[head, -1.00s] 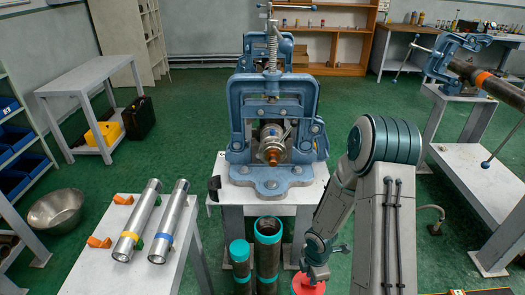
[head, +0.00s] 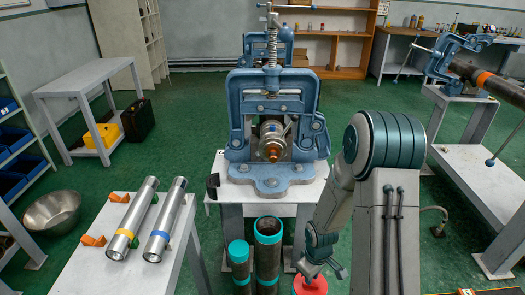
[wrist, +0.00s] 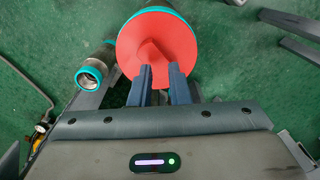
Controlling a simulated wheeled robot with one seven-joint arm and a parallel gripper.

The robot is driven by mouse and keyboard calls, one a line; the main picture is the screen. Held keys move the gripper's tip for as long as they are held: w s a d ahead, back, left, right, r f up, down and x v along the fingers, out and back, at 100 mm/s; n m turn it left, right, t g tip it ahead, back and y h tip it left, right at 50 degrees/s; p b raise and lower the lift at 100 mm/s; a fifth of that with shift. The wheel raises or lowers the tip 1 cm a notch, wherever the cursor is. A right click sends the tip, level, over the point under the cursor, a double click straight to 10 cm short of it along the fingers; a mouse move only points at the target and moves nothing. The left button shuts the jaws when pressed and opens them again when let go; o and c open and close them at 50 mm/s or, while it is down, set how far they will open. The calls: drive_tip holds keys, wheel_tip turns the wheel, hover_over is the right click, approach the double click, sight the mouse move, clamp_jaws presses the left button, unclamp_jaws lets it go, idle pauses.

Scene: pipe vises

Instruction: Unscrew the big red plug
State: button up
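The big red plug (head: 311,286) shows at the bottom edge of the head view, below my gripper (head: 313,271). In the wrist view the red plug (wrist: 180,40) is a wide disc with a raised tab, and a bit of teal rim shows at its edge. My gripper (wrist: 160,70) has its two dark fingers either side of the tab's near end, with a narrow gap between them. Whether the fingers press on the tab cannot be told. The plug's underside and thread are hidden.
Two teal-rimmed pipes (head: 268,255) stand upright left of the plug, beside a bench with a blue pipe vise (head: 272,115). Two steel pipes (head: 165,220) lie on the left table (head: 95,280). Another vise (head: 450,62) holds a long pipe at right.

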drive_tip(key=m+b, duration=0.1)
drive_tip(key=m, duration=0.4)
drive_tip(key=shift+w+a+f+m+b, duration=0.1)
drive_tip(key=shift+f+m+b, duration=0.05)
drive_tip(key=shift+m+b, duration=0.2)
drive_tip(key=m, duration=0.3)
drive_tip(key=shift+m, duration=0.35)
drive_tip(key=shift+b, duration=0.3)
drive_tip(key=shift+w+f+b, duration=0.1)
drive_tip(key=shift+f+b, duration=0.75)
drive_tip(key=shift+f, duration=0.05)
drive_tip(key=shift+d, duration=0.3)
clamp_jaws()
